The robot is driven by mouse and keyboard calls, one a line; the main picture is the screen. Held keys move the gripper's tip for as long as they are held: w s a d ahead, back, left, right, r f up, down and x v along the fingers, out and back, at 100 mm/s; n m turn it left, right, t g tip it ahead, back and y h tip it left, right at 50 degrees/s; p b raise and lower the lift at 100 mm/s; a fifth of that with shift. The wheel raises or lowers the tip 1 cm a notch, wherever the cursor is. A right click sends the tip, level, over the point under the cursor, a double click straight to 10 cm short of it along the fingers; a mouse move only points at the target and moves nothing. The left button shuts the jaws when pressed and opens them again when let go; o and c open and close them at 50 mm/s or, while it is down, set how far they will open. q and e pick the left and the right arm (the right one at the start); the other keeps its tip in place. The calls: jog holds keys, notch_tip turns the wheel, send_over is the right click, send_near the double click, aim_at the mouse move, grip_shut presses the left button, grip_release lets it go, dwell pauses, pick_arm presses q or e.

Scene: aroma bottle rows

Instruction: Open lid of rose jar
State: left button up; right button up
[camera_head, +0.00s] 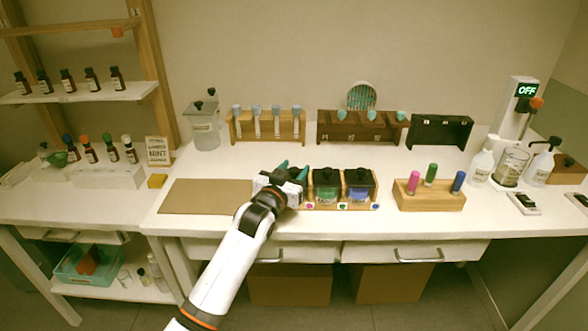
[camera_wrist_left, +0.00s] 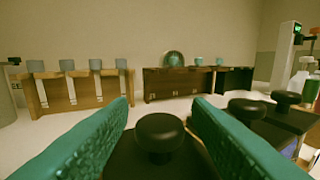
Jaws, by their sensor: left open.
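A row of square jars with black knobbed lids stands in a wooden tray (camera_head: 343,207). The green jar (camera_head: 327,190) and the blue jar (camera_head: 360,190) show clearly. My left gripper (camera_head: 291,172) is at the left end of the row and mostly hides the jar there, so its colour cannot be told. In the left wrist view, a round black knob (camera_wrist_left: 160,132) on a dark lid (camera_wrist_left: 150,165) sits between the open teal fingers, with a gap on each side. The lid looks seated. Two more knobs (camera_wrist_left: 247,108) (camera_wrist_left: 286,98) stand to the right. My right gripper is not in view.
A brown mat (camera_head: 206,196) lies left of the jars. A wooden block with coloured vials (camera_head: 429,195) stands to the right. Racks (camera_head: 267,127) (camera_head: 360,127) line the wall behind. White table is clear between the racks and jars.

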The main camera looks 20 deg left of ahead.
pick_arm(q)
jog(key=shift+w, duration=0.25)
